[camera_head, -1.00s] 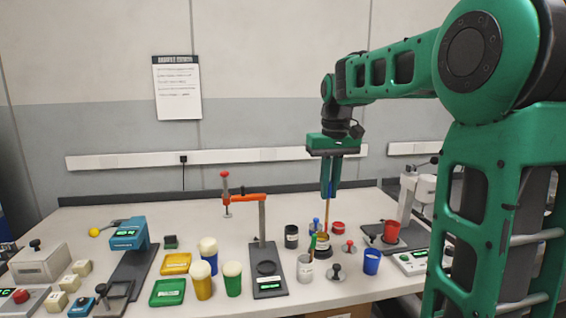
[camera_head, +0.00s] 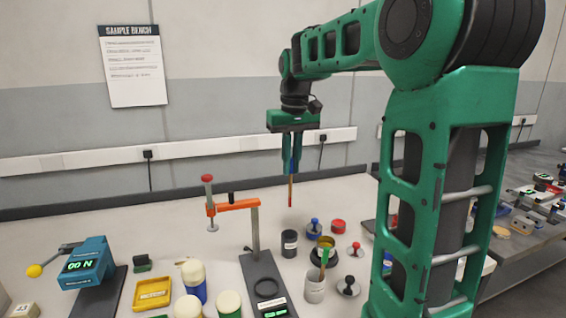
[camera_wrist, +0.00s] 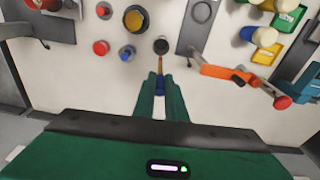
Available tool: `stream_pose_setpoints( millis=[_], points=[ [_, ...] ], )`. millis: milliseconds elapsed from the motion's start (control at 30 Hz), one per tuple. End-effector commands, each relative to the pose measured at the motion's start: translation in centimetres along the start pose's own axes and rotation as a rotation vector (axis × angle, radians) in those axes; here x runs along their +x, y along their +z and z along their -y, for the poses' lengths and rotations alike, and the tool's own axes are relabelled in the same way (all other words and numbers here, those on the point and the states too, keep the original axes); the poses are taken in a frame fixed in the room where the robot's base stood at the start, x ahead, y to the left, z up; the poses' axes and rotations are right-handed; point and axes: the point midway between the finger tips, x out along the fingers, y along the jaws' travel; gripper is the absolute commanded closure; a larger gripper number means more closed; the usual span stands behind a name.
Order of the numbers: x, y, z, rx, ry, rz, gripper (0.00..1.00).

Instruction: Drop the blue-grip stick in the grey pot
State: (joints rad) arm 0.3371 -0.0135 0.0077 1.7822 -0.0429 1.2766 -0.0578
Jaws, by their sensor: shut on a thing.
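My gripper (camera_head: 291,172) is shut on the blue-grip stick (camera_head: 290,190), which hangs upright, its red tip clear above the bench. In the wrist view the stick (camera_wrist: 160,64) shows between my fingers (camera_wrist: 160,84), pointing toward a dark pot (camera_wrist: 161,46). The light grey pot (camera_head: 314,292) stands nearer the camera, below and right of the stick in the head view, with a green-grip stick (camera_head: 323,264) leaning in its mouth. I cannot make out the light grey pot in the wrist view. The dark pot (camera_head: 290,244) stands under the stick tip in the head view.
A brass-coloured pot (camera_head: 328,243) stands behind the light grey pot. Blue and red knobbed pieces (camera_head: 314,227) stand close by. An orange clamp arm on a post (camera_head: 255,232) rises to the left. Bare bench lies behind the pots.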

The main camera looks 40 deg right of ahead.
Motion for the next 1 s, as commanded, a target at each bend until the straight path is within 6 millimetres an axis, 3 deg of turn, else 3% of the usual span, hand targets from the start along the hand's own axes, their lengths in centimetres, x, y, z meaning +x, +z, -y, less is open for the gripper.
stream_pose_setpoints(
  millis=[1000],
  points=[
    [6.8,0.6,0.5,-0.007,-0.001,0.001,1.0]
  ],
)
